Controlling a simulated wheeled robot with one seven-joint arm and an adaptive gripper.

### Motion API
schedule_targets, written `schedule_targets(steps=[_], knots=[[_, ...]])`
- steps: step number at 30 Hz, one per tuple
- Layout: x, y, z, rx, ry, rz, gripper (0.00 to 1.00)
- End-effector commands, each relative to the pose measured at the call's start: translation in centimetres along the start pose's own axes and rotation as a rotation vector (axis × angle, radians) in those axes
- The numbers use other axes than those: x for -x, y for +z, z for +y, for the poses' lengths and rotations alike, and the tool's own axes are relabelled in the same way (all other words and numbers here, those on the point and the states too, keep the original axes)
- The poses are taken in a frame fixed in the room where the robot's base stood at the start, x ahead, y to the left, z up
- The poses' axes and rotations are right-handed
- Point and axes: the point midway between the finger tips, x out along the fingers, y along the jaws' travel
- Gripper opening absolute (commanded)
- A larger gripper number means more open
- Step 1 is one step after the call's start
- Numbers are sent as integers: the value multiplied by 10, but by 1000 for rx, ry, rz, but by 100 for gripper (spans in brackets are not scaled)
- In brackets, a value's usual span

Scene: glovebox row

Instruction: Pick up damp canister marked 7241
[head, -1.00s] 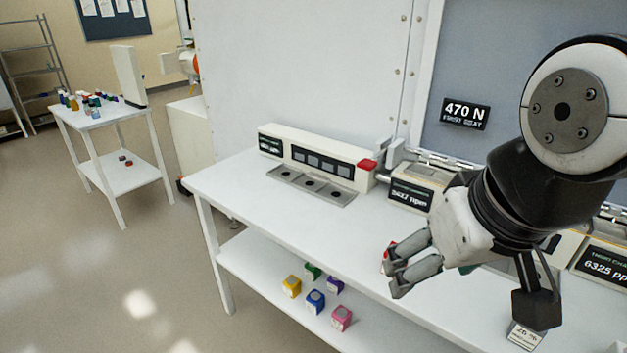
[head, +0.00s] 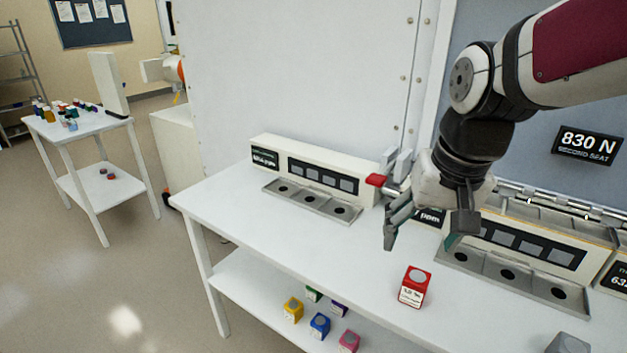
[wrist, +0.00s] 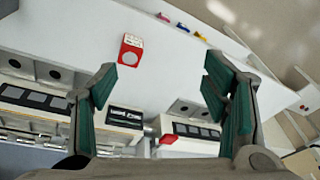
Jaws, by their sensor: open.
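A red canister (head: 414,287) with a grey round top and a white label stands on the white bench; its label is too small to read. It also shows in the wrist view (wrist: 131,50), ahead of the fingertips and left of centre. My gripper (head: 422,238) is open and empty, above the bench and behind the red canister, apart from it. Its green-padded fingers are spread wide in the wrist view (wrist: 160,78). I cannot tell which canister is marked 7241.
Long consoles with trays of round wells stand along the bench back, one at left (head: 310,165), one at right (head: 520,250). A grey block (head: 568,344) stands at the front right. Yellow, blue, pink and other canisters (head: 320,325) sit on the lower shelf. A side table (head: 85,128) holds small items.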

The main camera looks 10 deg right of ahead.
Motion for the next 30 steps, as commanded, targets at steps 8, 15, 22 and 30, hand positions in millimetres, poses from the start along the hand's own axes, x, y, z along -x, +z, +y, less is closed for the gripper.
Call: schedule_targets(steps=[8,15,22,30], knots=[[-72,-58,27,-226,57,-120,68],[-126,-86,53,-368,112,-184,68],[-147,-91,61,-407,127,-199,68],[-193,-79,66,-406,128,-201,68]])
